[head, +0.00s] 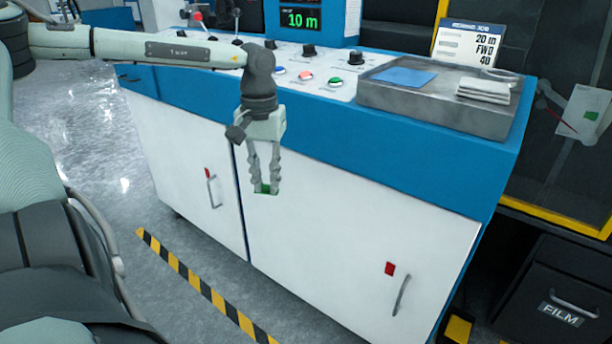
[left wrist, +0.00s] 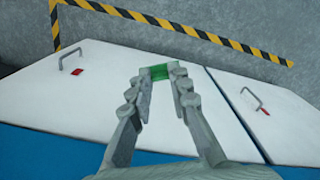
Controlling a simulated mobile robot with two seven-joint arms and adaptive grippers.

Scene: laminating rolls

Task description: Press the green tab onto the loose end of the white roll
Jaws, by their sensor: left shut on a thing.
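My left gripper (head: 265,189) hangs pointing down in front of the white cabinet doors of the blue console. It is shut on the green tab (head: 263,188), which sits between its fingertips. In the left wrist view the green tab (left wrist: 158,72) spans the gap between the tips of my left gripper (left wrist: 160,76). The white roll cannot be made out in either view. My right gripper is not in view.
The blue and white console (head: 330,180) has knobs and buttons on top. A grey tray (head: 430,104) there holds a blue cloth (head: 404,77) and white pads (head: 484,88). A dark FILM bin (head: 555,300) stands at right. Striped floor tape (head: 205,288) runs in front.

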